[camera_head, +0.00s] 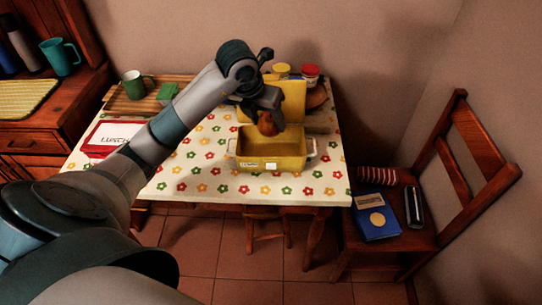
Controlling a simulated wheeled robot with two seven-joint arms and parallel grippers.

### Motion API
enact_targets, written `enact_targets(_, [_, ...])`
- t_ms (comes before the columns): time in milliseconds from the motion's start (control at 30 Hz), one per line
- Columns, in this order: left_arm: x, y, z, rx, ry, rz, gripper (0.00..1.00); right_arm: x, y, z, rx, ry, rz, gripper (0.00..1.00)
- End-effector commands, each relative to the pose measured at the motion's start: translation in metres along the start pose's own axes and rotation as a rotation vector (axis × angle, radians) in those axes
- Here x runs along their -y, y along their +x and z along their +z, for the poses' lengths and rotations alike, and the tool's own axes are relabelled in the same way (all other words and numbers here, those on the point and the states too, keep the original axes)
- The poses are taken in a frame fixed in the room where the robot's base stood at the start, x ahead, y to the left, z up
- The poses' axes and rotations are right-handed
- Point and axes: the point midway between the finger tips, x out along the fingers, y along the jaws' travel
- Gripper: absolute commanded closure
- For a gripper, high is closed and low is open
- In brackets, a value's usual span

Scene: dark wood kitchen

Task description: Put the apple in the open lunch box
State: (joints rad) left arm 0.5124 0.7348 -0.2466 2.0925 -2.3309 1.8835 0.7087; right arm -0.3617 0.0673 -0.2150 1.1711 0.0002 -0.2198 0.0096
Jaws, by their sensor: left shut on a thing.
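The apple (267,125) is reddish brown and held by my left gripper (266,114), which is shut on it. The fingers are small and dark here and partly hidden by the arm. The yellow lunch box (272,163) stands open on the table, its lid (291,100) raised at the back. In this view the apple overlaps the box's rear edge and lid; it appears to be above the box, but its exact height is unclear. My right gripper is not in view.
A white and red box marked "Lunch" (108,134) lies on the flowered table (200,185) at left. Behind are a wooden tray (128,104) with a green mug (133,84), and jars (310,74). A chair (385,230) holding a blue book (376,217) stands at right.

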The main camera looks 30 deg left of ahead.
Motion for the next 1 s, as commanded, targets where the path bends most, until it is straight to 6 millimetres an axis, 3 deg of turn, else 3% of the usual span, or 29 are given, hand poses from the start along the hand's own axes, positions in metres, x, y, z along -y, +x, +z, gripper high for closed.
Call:
enact_targets(267, [0.0, 0.006, -0.003, -0.004, 0.001, -0.001, 0.73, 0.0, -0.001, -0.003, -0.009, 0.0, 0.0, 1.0])
enact_targets(700, [-0.004, 0.056, -0.023, -0.001, 0.003, -0.002, 0.73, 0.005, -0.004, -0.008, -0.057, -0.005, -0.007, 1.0])
enact_targets(1000, [-0.005, 0.058, -0.024, 0.0, 0.004, -0.002, 0.73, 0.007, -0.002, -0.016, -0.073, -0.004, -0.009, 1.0])
